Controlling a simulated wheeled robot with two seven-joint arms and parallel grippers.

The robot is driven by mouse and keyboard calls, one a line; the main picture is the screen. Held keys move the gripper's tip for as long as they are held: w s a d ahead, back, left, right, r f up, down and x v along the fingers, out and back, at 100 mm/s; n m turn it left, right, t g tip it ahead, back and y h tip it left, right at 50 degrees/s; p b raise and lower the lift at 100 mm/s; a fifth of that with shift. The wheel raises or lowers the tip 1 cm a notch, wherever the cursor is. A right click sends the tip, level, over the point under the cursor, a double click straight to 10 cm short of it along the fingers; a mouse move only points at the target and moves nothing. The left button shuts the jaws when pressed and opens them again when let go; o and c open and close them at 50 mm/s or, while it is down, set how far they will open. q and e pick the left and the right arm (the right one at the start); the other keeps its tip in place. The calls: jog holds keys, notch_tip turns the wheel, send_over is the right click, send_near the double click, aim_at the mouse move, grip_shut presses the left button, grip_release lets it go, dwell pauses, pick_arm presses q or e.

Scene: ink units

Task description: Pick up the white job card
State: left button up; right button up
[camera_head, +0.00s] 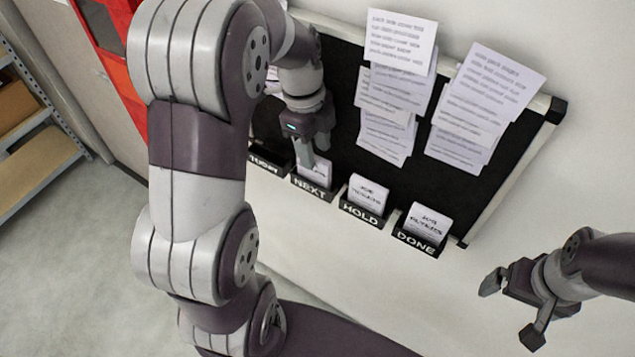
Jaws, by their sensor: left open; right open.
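White job cards stand in labelled black pockets along the bottom edge of a black board. One card (318,171) is in the NEXT pocket (311,187), one card (367,195) in the HOLD pocket and one card (428,224) in the DONE pocket. My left gripper (306,155) is open and points down at the NEXT pocket, with a fingertip at the top of its card. I cannot tell whether it touches the card. My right gripper (512,309) is open and empty at the lower right, away from the board.
The black board (336,96) hangs on a pale wall, with sheets of printed paper (399,42) pinned on it. A leftmost pocket (268,158) is partly hidden by my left arm. A shelf (38,120) stands at the far left. The floor below is clear.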

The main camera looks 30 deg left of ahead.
aim_at(314, 172)
pick_arm(q)
jog(key=shift+s+f+p, duration=0.3)
jog(key=shift+f+p, duration=0.65)
jog(key=shift+p, duration=0.05)
notch_tip(314, 172, down, 3)
jog(key=shift+w+d, duration=0.1)
jog(key=shift+f, duration=0.2)
jog(key=shift+d, duration=0.1)
jog(key=shift+c, duration=0.3)
grip_shut()
